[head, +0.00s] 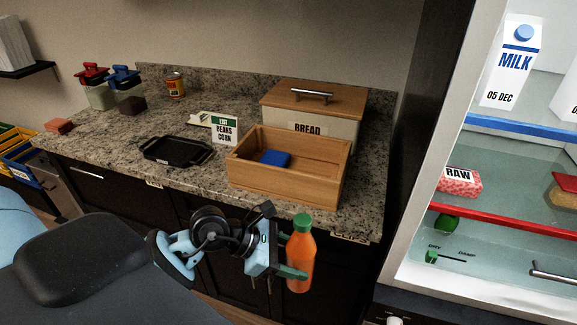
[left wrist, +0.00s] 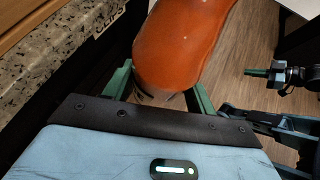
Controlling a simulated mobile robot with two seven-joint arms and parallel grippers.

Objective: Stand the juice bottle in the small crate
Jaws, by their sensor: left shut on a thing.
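The juice bottle (head: 299,262), orange with a green cap, is upright in front of the counter, off any surface. My left gripper (head: 289,256) is shut on its body; the left wrist view shows the orange bottle (left wrist: 180,45) between the green fingers. The small crate (head: 285,188) is an open wooden box on the counter near its front edge, behind and above the bottle. A blue block (head: 274,158) lies inside it. In the left wrist view, part of what looks like my right gripper (left wrist: 257,72) shows at the right; its jaws are unclear.
A bread box (head: 313,108) stands behind the crate. A black tray (head: 177,150) and a list card (head: 224,131) are to its left. A can (head: 175,86), lidded jars and a reddish block (head: 59,126) are farther left. The open fridge (head: 480,140) is at the right.

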